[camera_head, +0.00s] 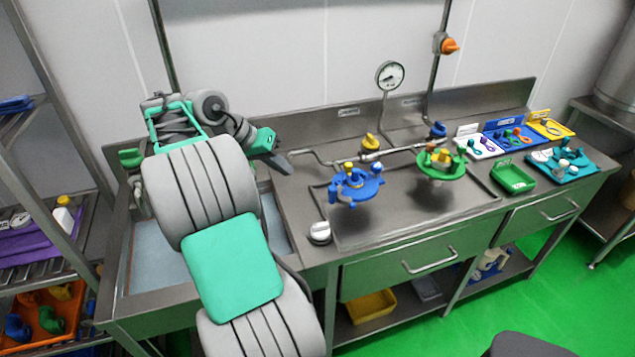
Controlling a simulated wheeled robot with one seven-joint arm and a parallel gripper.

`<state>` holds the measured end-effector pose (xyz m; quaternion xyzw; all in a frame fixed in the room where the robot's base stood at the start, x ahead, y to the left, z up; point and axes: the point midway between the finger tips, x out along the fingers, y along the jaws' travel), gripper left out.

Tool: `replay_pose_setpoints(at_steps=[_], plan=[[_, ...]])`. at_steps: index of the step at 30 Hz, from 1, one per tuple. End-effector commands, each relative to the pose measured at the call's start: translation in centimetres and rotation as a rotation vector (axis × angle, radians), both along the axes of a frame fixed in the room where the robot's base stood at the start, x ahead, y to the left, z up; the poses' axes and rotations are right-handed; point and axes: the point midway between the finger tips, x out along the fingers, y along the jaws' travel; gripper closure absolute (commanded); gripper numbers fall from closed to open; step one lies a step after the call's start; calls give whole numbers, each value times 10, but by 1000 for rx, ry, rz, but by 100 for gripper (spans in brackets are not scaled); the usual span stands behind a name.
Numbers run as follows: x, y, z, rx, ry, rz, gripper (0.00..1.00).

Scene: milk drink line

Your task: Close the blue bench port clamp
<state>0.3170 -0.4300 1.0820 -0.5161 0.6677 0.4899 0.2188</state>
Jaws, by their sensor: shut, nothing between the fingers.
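The blue bench port clamp (363,189) appears as a round blue fitting with upright parts, on the left of the steel bench's recessed top. It is too small in view to tell whether its clamp is open or closed. My gripper (284,163) is shut and empty, at the end of my grey and teal arm. It is up and to the left of the blue fitting, apart from it, near the bench's back left part.
A similar green fitting (442,168) stands right of the blue one. A yellow-handled valve (370,142) and pipe run behind. A white knob (319,232) sits at the front. A green tray (513,178) and teal tray (584,172) lie at right. A sink basin (150,250) is left.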

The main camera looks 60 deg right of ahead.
Motion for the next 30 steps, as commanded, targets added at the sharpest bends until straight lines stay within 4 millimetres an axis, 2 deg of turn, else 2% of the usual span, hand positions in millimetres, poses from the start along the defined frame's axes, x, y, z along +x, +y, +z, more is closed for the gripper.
replay_pose_setpoints(at_steps=[13, 18, 21, 30], plan=[[-33, -42, -73, 1, -1, 4, 100], [-59, -49, -72, -1, -3, 5, 100], [-67, -51, -73, -1, -3, 6, 100], [-70, -52, -74, -1, -3, 7, 100]])
